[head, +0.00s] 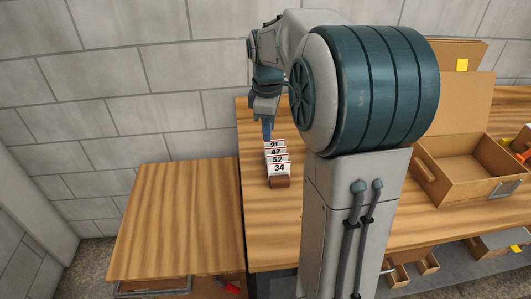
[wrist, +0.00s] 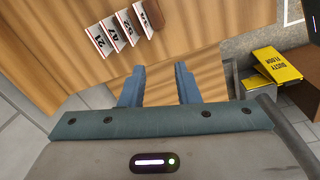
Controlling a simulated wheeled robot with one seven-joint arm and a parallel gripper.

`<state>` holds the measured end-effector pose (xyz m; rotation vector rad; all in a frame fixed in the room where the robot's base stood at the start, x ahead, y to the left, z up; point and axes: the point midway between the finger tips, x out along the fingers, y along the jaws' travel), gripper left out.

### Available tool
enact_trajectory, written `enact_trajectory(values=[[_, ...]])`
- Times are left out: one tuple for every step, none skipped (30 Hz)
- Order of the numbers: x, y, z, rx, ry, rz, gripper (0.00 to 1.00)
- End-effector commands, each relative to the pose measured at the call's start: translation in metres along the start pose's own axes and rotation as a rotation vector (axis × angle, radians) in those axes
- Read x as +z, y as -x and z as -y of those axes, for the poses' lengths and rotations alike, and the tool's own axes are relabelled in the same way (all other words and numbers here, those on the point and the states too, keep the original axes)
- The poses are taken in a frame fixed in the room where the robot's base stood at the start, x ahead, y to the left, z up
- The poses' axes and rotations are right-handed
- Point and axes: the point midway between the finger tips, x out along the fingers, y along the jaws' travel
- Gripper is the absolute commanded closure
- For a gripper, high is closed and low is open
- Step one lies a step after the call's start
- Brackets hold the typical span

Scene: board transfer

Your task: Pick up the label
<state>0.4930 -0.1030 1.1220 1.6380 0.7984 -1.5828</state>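Several white labels with dark numbers and red edges stand in a row on the wooden table (head: 258,232). From back to front in the head view they are label 21 (head: 275,145), label 47 (head: 276,152), label 52 (head: 278,160) and label 34 (head: 280,169). A brown holder (head: 280,182) shows at the front of the row. In the wrist view, the labels (wrist: 113,33) lie at the upper left, beyond the fingertips. My gripper (wrist: 160,70) is open and empty, its blue fingers apart. In the head view my gripper (head: 267,132) is at the back end of the row, near label 21.
An open wooden box (head: 458,166) stands on the table at the right, with a cardboard panel behind it. A lower wooden surface (head: 175,220) adjoins on the left. Yellow signs (wrist: 278,65) lie at the right of the wrist view. A block wall stands behind.

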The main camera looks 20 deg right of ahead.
Motion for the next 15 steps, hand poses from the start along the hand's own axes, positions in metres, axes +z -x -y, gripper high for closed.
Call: enact_trajectory(values=[[0.003,-0.009,-0.016,-0.017,0.049,0.002,0.71],[0.004,-0.011,-0.024,-0.023,0.080,0.001,0.71],[0.006,-0.015,-0.033,-0.033,0.122,0.000,0.71],[0.007,-0.018,-0.039,-0.039,0.149,-0.001,0.71],[0.009,-0.021,-0.045,-0.045,0.175,-0.003,0.71],[0.010,-0.024,-0.052,-0.051,0.206,-0.005,0.71],[0.012,-0.025,-0.057,-0.055,0.226,-0.007,0.71],[0.013,-0.028,-0.060,-0.060,0.244,-0.009,0.71],[0.015,-0.029,-0.065,-0.063,0.265,-0.011,0.71],[0.015,-0.031,-0.068,-0.066,0.277,-0.012,0.71],[0.016,-0.032,-0.070,-0.068,0.288,-0.014,0.71],[0.017,-0.034,-0.072,-0.070,0.298,-0.015,0.71],[0.017,-0.035,-0.073,-0.071,0.304,-0.015,0.71],[0.017,-0.038,-0.073,-0.073,0.308,-0.016,0.71],[0.018,-0.043,-0.073,-0.075,0.312,-0.016,0.71]])
